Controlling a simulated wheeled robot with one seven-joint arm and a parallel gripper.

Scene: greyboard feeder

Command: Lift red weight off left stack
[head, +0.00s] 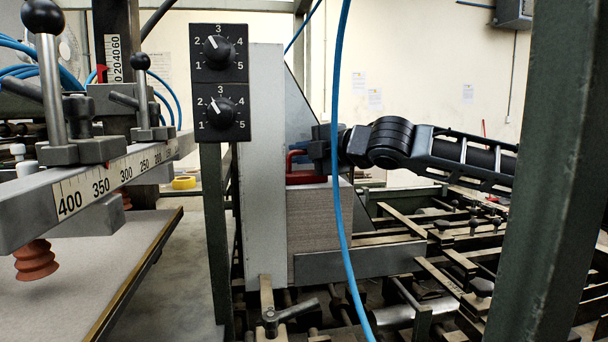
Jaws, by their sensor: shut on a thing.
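The red weight (305,178) sits at the top of the left stack (314,219), a tall pile of grey board behind a low metal front plate. Its red handle (292,157) stands up at the left. My gripper (318,150) reaches in from the right and is shut on the red weight at its handle. The fingertips are small and partly hidden by the arm's end. The weight's underside looks level with the stack top; I cannot tell whether it touches.
A tall grey upright plate (265,160) stands close left of the stack. A blue hose (337,120) hangs in front. A dark green post (555,180) stands at the right. Metal bars (440,250) fill the lower right. Two dials (219,82) hang at the upper left.

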